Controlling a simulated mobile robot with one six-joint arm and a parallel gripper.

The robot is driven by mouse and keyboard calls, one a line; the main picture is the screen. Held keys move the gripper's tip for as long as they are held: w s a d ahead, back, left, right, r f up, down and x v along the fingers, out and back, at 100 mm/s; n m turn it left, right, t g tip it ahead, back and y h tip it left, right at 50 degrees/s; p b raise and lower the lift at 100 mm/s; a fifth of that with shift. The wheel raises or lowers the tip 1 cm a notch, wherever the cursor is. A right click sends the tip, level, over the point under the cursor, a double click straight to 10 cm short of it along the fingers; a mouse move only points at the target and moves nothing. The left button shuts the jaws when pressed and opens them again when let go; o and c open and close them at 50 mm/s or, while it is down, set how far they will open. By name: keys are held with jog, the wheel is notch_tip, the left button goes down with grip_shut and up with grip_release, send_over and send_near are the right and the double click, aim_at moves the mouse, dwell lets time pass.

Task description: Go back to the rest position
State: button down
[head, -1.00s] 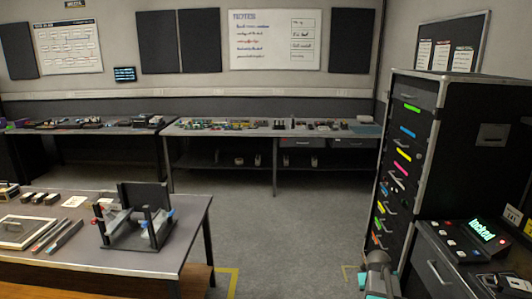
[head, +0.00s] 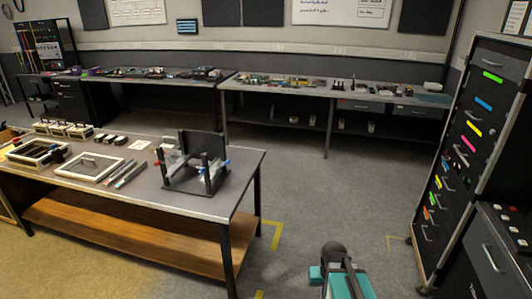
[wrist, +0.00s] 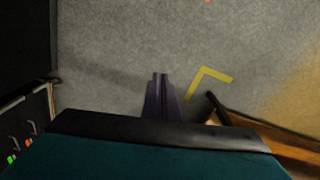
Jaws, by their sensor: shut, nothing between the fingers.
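My gripper (wrist: 160,78) shows in the wrist view as two dark fingers close together, pointing at the grey floor, with nothing between them. In the head view my arm (head: 340,272) rises at the bottom edge, right of centre, over open floor. The fingertips cannot be made out in the head view.
A workbench (head: 240,190) with a black fixture (head: 198,165) stands at left. A tall drawer cabinet (head: 470,150) with coloured labels stands at right. A long bench (head: 330,98) lines the back wall. Floor (head: 340,200) between them is clear, with yellow corner marks (head: 272,235).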

jog(key=s+a+f+g+b, duration=0.1)
jog(key=s+a+f+g, duration=0.1)
jog(key=s+f, duration=0.8)
jog(key=s+a+f+g, duration=0.2)
jog(key=s+f+g, duration=0.2)
jog(key=s+f, duration=0.6)
jog(key=s, duration=0.8)
jog(key=shift+f+n+b, duration=0.3)
jog(key=shift+n+b, duration=0.05)
jog(key=shift+n, duration=0.05)
jog(key=shift+w, duration=0.1)
